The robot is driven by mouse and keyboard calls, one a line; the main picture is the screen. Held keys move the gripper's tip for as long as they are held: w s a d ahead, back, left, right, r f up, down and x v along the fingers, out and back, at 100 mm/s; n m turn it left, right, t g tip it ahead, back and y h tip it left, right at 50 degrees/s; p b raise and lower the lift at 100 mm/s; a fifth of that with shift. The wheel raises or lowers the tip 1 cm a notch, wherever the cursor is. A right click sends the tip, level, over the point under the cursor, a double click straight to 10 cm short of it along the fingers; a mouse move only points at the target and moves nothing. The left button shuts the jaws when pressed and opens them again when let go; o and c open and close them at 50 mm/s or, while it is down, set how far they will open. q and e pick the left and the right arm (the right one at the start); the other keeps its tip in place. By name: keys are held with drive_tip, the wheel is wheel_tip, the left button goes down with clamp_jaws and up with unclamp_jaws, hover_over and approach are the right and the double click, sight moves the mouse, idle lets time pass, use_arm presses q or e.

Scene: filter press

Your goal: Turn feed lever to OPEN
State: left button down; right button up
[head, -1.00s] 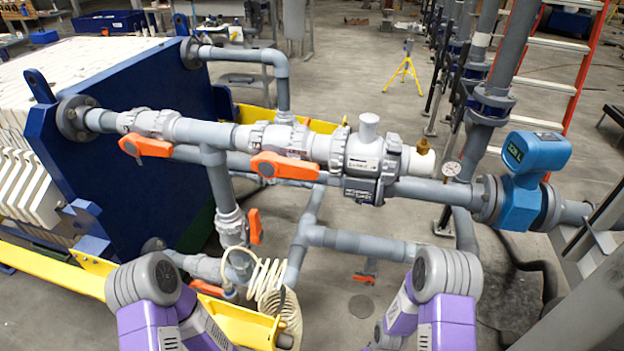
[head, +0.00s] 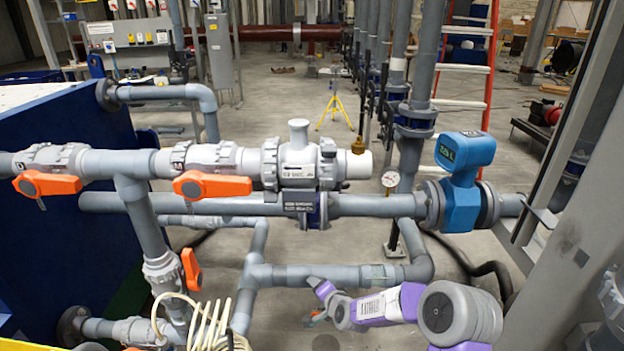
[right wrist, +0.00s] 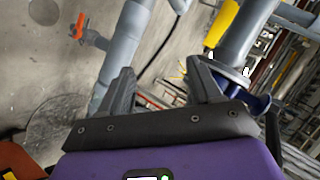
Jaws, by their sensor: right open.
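Two orange levers sit on the grey upper pipe in the head view: a left lever (head: 47,184) and a second lever (head: 212,185). Both lie roughly along the pipe. A third orange lever (head: 191,270) stands near upright on the lower branch pipe. I cannot tell which one is the feed lever. My right gripper (right wrist: 158,85) is open and empty in the right wrist view, its two dark fingers apart. In the head view my right arm reaches leftward below the pipes, clear of the upper levers. My left gripper is out of view.
A blue flow meter (head: 463,165) and a round gauge (head: 389,180) sit to the right on the pipework. The blue press plate (head: 70,125) stands at the left. A coiled cream hose (head: 210,325) hangs low. A grey post (head: 570,230) stands at the right.

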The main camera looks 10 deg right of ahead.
drive_tip(key=w+d+r+m+t+h+b, duration=0.1)
drive_tip(key=w+d+r+m+t+b, duration=0.25)
drive_tip(key=w+r, duration=0.4)
use_arm(q)
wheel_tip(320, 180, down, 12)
drive_tip(key=b, duration=0.7)
use_arm(e)
drive_tip(key=m+t+h, duration=0.3)
drive_tip(key=m+t, duration=0.2)
approach(343, 189)
drive_tip(key=f+x, duration=0.1)
drive_tip(key=x, duration=0.4)
drive_tip(key=shift+d+r+p, duration=0.1)
drive_tip(key=shift+r+p, duration=0.25)
drive_tip(key=shift+p, duration=0.1)
drive_tip(key=p+x, duration=0.7)
drive_tip(key=p, duration=0.2)
drive_tip(key=shift+w+r, duration=0.2)
drive_tip(key=shift+w, duration=0.05)
use_arm(q)
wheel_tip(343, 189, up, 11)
drive_tip(key=p, duration=0.1)
use_arm(e)
drive_tip(key=shift+w+f+n, duration=0.1)
drive_tip(key=shift+w+n, duration=0.15)
drive_tip(key=shift+w, duration=0.35)
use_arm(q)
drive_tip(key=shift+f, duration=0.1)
use_arm(e)
drive_tip(key=shift+c, duration=0.3)
